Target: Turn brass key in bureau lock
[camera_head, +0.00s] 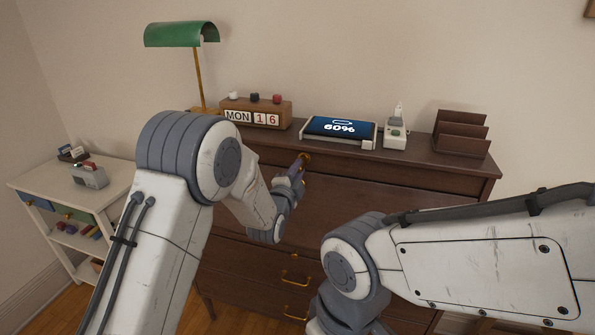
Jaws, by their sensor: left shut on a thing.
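The dark wood bureau (400,205) stands against the wall. A small brass piece (305,158), the key or its lock plate, shows on the upper front of the bureau; at this size I cannot tell the two apart. My left gripper (301,170) is at this brass piece, just below it, and is shut on the brass key. The key's shape and the angle it is turned to are mostly hidden by the fingers. My right arm comes in from the right and bends down in front of the bureau; its gripper is out of view.
On the bureau top stand a green desk lamp (181,34), a calendar block (256,113), a tablet showing 60% (339,129), a small white device (395,134) and a wooden letter rack (461,134). A white side table (122,177) stands at left. Lower drawers have brass handles (297,279).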

